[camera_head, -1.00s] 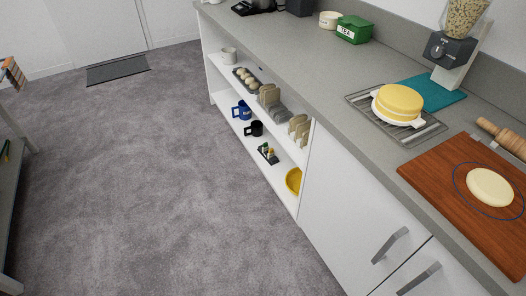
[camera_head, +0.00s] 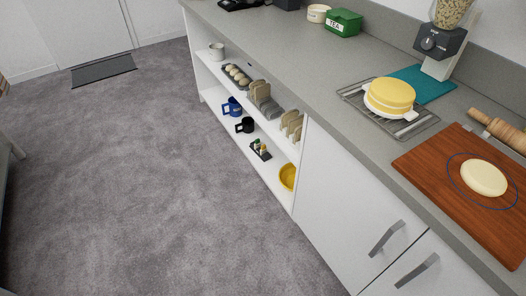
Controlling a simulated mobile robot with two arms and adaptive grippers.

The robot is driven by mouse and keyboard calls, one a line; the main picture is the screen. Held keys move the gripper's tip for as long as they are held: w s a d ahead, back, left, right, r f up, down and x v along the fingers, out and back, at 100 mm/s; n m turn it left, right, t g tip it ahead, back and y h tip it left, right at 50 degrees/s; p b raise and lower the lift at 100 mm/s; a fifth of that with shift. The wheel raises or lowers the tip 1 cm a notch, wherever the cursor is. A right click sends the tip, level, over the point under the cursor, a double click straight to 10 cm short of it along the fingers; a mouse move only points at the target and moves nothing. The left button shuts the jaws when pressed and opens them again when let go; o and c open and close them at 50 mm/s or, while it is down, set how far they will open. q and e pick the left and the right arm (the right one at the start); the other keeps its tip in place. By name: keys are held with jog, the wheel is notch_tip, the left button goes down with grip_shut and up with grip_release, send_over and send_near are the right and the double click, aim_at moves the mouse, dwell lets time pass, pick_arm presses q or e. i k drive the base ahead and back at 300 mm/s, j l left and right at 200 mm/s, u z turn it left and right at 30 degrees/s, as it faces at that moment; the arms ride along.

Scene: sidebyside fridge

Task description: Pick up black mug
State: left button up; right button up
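The black mug (camera_head: 245,125) stands on the lower shelf of the open white shelf unit under the counter, its handle towards the left. A blue mug (camera_head: 233,107) stands just beyond it on the same shelf. A small dark tray with little bottles (camera_head: 261,150) sits nearer on that shelf. Neither of my grippers shows in the head view.
A yellow bowl (camera_head: 288,176) is at the near end of the lower shelf. The upper shelf holds a white mug (camera_head: 217,51), an egg tray (camera_head: 237,75) and racks (camera_head: 262,97). The counter (camera_head: 290,60) overhangs the shelves. The carpet (camera_head: 130,180) in front is clear.

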aim_at(245, 126)
jog(key=z, duration=0.2)
jog(key=i+j+z, duration=0.7)
jog(key=k, duration=0.1)
